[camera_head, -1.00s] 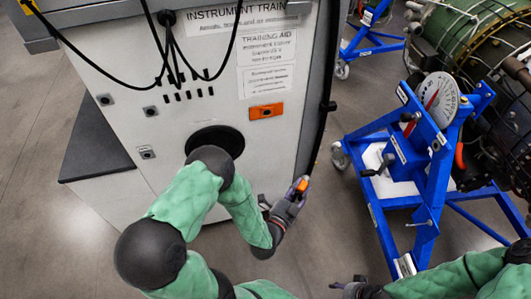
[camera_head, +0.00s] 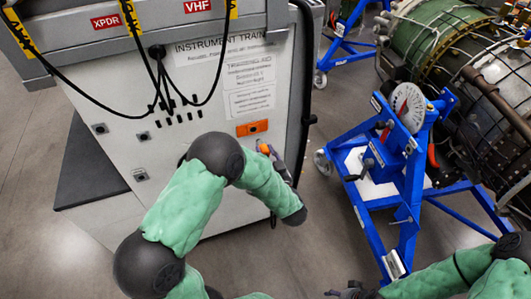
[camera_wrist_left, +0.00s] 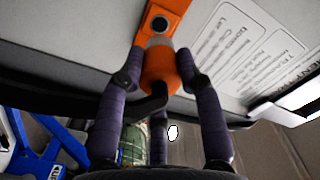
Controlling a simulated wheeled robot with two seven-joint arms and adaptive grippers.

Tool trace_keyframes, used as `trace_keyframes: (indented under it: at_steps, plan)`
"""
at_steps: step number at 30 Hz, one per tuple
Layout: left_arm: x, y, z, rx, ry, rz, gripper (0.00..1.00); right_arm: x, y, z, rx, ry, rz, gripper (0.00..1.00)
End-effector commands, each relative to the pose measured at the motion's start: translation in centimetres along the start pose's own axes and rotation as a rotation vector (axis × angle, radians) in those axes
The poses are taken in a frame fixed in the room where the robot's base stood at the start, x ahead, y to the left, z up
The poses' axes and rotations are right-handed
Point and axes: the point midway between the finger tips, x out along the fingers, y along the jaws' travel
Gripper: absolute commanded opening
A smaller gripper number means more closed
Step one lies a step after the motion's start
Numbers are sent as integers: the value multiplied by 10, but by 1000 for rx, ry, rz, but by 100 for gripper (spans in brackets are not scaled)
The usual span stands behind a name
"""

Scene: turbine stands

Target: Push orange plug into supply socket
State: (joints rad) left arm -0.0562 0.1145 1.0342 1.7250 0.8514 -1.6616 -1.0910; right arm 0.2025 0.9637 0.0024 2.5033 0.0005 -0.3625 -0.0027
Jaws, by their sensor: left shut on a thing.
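The orange supply socket plate (camera_head: 252,128) is on the white panel of the cabinet. In the left wrist view, the plate (camera_wrist_left: 174,8) shows a round dark opening (camera_wrist_left: 160,24). My left gripper (camera_head: 272,158) is shut on the orange plug (camera_head: 264,148), just below and right of the plate. In the left wrist view, the plug (camera_wrist_left: 158,68) sits between my dark fingers, its grey collar facing the plate close to the opening. I cannot tell whether plug and plate touch. My right gripper (camera_head: 343,292) is at the bottom edge, partly seen, away from the panel.
Black cables (camera_head: 158,75) hang down the cabinet front. A dark vertical cable or edge (camera_head: 305,80) runs along the cabinet's right side. A blue turbine stand (camera_head: 405,180) with a dial stands to the right. Grey floor lies between cabinet and stand.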

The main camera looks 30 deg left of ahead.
Motion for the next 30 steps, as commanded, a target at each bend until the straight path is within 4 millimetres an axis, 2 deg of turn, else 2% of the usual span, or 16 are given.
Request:
trace_keyframes:
  at_steps: [5,14,18,30]
  plan:
    - [7,0,1,-1,-2,-3,0,4,1,0,0,0,0,60]
    - [32,0,2,0,-1,-4,0,14,5,0,0,0,0,60]
    - [42,0,0,0,-1,-2,0,12,4,0,0,0,0,60]
    - [47,0,0,1,0,-1,0,12,4,0,0,0,0,60]
